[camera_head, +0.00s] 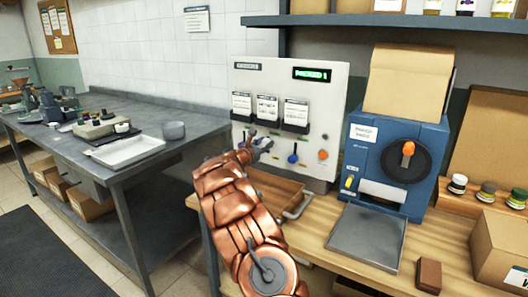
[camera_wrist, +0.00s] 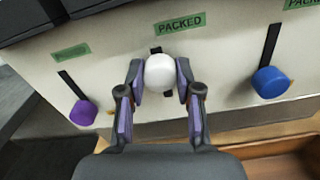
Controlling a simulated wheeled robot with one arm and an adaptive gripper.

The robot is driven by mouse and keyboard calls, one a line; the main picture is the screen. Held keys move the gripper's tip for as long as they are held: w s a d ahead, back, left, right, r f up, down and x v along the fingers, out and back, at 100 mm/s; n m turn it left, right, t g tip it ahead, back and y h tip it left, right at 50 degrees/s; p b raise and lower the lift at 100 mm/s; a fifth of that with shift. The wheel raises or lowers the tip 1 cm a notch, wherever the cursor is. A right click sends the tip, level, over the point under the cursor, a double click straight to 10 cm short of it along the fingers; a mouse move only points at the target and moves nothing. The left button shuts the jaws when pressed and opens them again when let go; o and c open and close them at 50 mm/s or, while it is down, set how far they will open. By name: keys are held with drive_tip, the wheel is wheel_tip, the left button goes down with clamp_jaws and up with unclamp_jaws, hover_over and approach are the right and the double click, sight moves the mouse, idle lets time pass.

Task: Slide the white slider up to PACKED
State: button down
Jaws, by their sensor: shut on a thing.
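The white slider's round knob (camera_wrist: 160,71) sits between the fingertips of my gripper (camera_wrist: 161,84) in the wrist view, and both fingers close on its sides. A green PACKED label (camera_wrist: 180,23) is just above it on the panel. A short piece of dark slot shows above the knob and another below it; its exact height along the slot is hard to tell. In the head view my gripper (camera_head: 258,146) is at the front of the white panel (camera_head: 330,115), hiding most of the white knob. The panel's display (camera_head: 311,74) shows green text, seemingly "PACKED 1".
A purple knob (camera_wrist: 83,112) is to the left and a blue knob (camera_wrist: 270,82) to the right, each on its own slot. An orange knob (camera_head: 323,154) is further right. A wooden tray (camera_head: 272,187) lies below the panel, and a blue machine (camera_head: 392,150) stands right.

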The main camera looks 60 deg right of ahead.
drive_tip(key=shift+r, duration=0.8)
drive_tip(key=c, duration=1)
unclamp_jaws()
drive_tip(key=shift+c, duration=0.2)
drive_tip(key=shift+o, duration=1.4)
drive_tip(key=shift+f, duration=0.1)
drive_tip(key=a, duration=1.2)
drive_tip(key=shift+s, duration=0.25)
